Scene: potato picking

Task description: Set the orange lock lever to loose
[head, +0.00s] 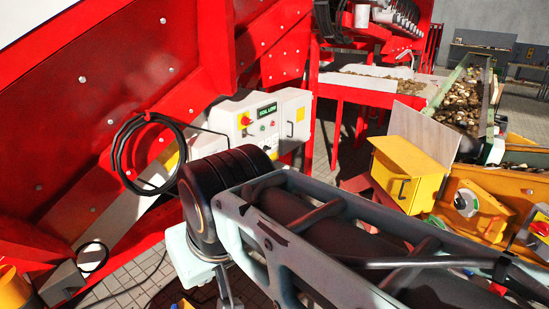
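I cannot make out the orange lock lever in the head view. A round grey and green dial (466,203) sits on an orange-yellow housing (500,219) at the right, but I cannot tell whether a lever belongs to it. My own dark arm link and joint fill the lower middle and hide what lies behind them. My gripper is not in the picture, so its fingers and anything in them are unseen.
A white control cabinet (292,115) with buttons and a small green display stands behind my arm. A conveyor (463,105) carries potatoes farther back. Large red machine panels (100,90) fill the left.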

